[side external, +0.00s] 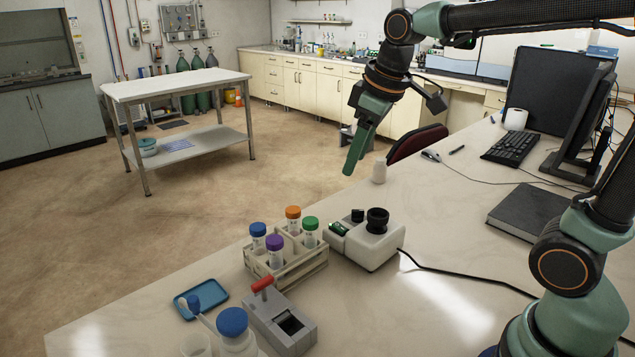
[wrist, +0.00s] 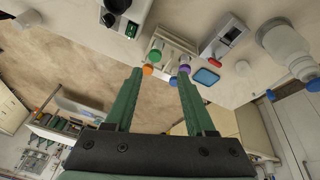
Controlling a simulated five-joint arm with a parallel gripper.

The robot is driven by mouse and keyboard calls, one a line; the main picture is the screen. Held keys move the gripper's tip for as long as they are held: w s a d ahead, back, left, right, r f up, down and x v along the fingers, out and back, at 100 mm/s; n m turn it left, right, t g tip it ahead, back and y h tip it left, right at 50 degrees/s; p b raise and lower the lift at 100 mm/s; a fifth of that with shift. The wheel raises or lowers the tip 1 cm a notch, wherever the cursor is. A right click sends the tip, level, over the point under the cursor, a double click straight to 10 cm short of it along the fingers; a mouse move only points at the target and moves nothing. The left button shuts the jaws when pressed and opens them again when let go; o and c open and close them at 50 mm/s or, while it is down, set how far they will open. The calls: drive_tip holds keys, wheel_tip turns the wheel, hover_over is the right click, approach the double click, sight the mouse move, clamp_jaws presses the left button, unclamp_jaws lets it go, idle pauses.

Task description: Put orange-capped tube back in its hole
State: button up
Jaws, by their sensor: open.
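The orange-capped tube (side external: 293,215) stands upright at the back of a pale wooden rack (side external: 300,276) in the side view; its lower part is hidden, so I cannot tell how deep it sits. Its orange cap (wrist: 148,70) shows near the left fingertip in the wrist view. Blue-capped (side external: 258,233), purple-capped (side external: 274,246) and green-capped (side external: 310,228) tubes stand in the same rack. My gripper (side external: 348,168) is open and empty, raised above and behind the rack, well apart from the tubes. Its two green fingers (wrist: 160,73) are spread in the wrist view.
A white device with black knobs (side external: 368,243) stands right of the rack. A grey device with a red handle (side external: 281,320), a blue tray (side external: 202,299) and a blue-capped bottle (side external: 233,324) stand in front. A black cable (side external: 470,285) crosses the bench.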

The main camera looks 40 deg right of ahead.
drive_tip(key=s+f+m+t, duration=0.1)
drive_tip(key=s+f+m, duration=0.3)
drive_tip(key=s, duration=0.4)
drive_tip(key=shift+s+t, duration=0.2)
drive_tip(key=shift+t, duration=0.2)
